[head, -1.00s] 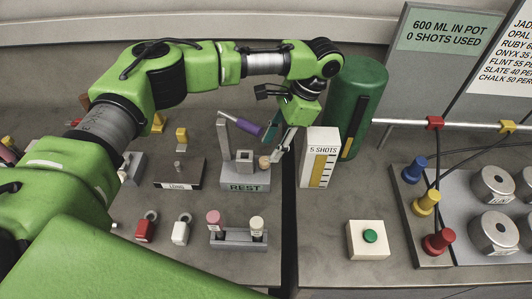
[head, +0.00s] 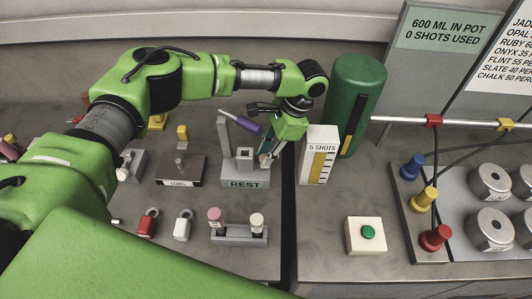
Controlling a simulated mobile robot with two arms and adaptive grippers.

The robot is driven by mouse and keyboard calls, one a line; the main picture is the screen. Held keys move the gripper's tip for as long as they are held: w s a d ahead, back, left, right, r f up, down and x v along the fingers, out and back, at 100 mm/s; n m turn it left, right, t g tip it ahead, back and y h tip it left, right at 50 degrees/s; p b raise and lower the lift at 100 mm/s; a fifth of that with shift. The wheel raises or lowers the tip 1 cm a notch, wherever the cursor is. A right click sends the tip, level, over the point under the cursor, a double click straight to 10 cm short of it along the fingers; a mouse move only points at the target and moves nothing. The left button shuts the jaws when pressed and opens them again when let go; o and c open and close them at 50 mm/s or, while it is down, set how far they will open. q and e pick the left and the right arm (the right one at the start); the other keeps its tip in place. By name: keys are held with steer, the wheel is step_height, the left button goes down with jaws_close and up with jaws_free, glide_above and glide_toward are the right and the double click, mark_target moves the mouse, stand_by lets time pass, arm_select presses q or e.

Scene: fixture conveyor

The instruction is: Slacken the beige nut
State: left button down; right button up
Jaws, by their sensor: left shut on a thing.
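My left gripper (head: 267,157) reaches down from above to the right side of the grey REST fixture (head: 245,184). Its fingers are shut at the spot where the tan-beige nut showed earlier. The nut itself is now mostly hidden by the fingers, so its turn cannot be seen. A purple-handled tool (head: 248,125) leans at a tilt on the grey post behind the fixture, close to the gripper. My right gripper is not in view.
A white 5 SHOTS gauge box (head: 319,155) and a green cylinder (head: 354,105) stand just right of the gripper. The LONG block (head: 180,170) is to the left. A two-peg rack (head: 239,236) and padlocks (head: 182,225) lie in front.

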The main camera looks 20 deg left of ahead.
arm_select(q)
steer(key=shift+r+n+p, duration=0.15)
steer(key=shift+n+p, duration=0.55)
steer(key=shift+p, duration=0.15)
steer(key=shift+w, duration=0.1)
steer(key=c, duration=1.8)
jaws_free()
steer(key=v, duration=1.2)
steer(key=shift+w+a, duration=0.1)
steer(key=shift+a, duration=0.1)
